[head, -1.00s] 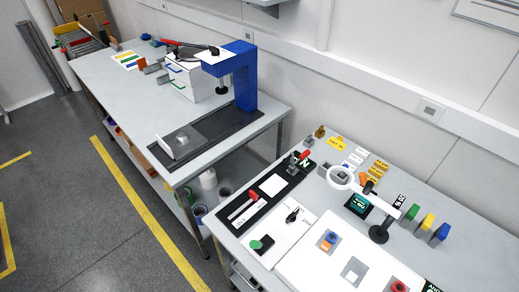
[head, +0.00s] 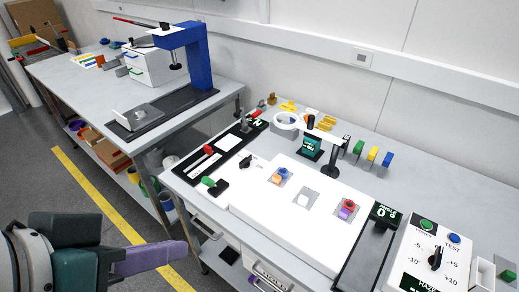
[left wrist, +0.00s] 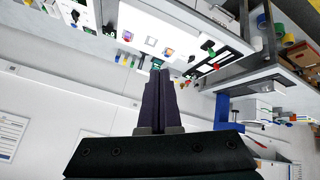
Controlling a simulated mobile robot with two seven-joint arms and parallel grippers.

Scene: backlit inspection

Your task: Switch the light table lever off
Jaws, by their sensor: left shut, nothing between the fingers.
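The light table (head: 300,232) is a bright white panel on the near bench; it also shows upside down in the left wrist view (left wrist: 133,22). At its left corner a lever with a green knob (head: 208,182) stands on a small black base. The green knob shows in the left wrist view too (left wrist: 211,51). My left gripper (head: 187,250) has purple fingers, shut and empty. It is in front of the bench, lower left of the lever and clear of it. In the left wrist view its fingers (left wrist: 159,75) are together. My right gripper is not in view.
A red-handled lever (head: 208,149) on a black plate and a black rotary knob (head: 246,161) are close behind the green lever. A ring magnifier (head: 287,121) stands behind the panel. A control box (head: 437,257) is at right. Floor lies between my arm and the bench.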

